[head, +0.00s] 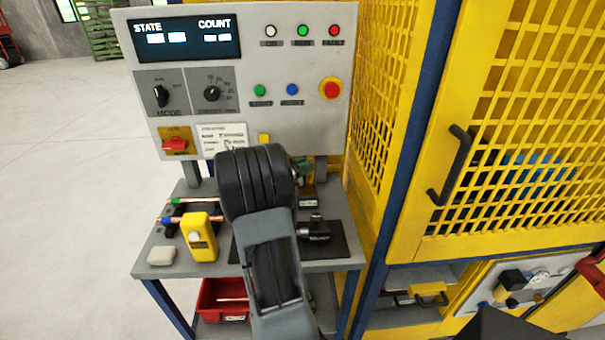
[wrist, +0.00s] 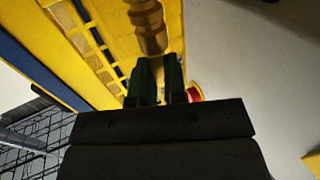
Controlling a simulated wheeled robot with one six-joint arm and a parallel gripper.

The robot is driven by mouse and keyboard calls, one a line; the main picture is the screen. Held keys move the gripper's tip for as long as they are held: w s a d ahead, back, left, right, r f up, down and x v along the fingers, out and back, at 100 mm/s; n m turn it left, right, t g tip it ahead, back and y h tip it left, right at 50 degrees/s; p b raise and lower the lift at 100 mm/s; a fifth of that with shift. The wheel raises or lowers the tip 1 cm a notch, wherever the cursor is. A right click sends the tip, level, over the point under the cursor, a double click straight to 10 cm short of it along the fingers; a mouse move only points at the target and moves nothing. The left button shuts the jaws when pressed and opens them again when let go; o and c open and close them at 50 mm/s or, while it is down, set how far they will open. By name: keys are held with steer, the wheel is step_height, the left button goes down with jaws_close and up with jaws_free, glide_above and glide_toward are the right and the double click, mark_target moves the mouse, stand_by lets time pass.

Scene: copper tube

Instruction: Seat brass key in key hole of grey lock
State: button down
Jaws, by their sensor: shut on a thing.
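My gripper (wrist: 158,80) shows dark green fingers in the wrist view, close together. They are shut on the brass key (wrist: 149,24), a brownish, stepped piece that extends past the fingertips to the top edge. In the head view my black wrist covers most of my gripper (head: 303,172), which is in front of the lower part of the control panel. The key cannot be made out there. I cannot make out the grey lock or its key hole in either view; my arm covers the middle of the bench.
The grey control panel (head: 295,90) has a red stop button (head: 331,89), which also shows in the wrist view (wrist: 195,93). On the bench (head: 160,240) are a yellow device (head: 199,237), copper tubes (head: 178,203) and a black fixture (head: 316,230). A yellow mesh cage (head: 525,100) stands right.

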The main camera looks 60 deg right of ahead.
steer(key=shift+w+d+f+p, duration=0.2)
steer(key=shift+f+p, duration=0.1)
steer(key=shift+f, duration=0.55)
steer(key=shift+w+d+f+p, duration=0.15)
steer(key=shift+f+p, duration=0.15)
steer(key=shift+f, duration=0.6)
steer(key=shift+w+d+f+p, duration=0.2)
steer(key=shift+f+p, duration=0.1)
steer(key=shift+f, duration=0.55)
steer(key=c, duration=1.2)
jaws_free()
steer(key=shift+o, duration=0.2)
steer(key=b+v, duration=0.2)
steer(key=v, duration=0.5)
steer(key=shift+w+a+b, duration=0.2)
steer(key=shift+b, duration=0.1)
steer(key=shift+r, duration=0.2)
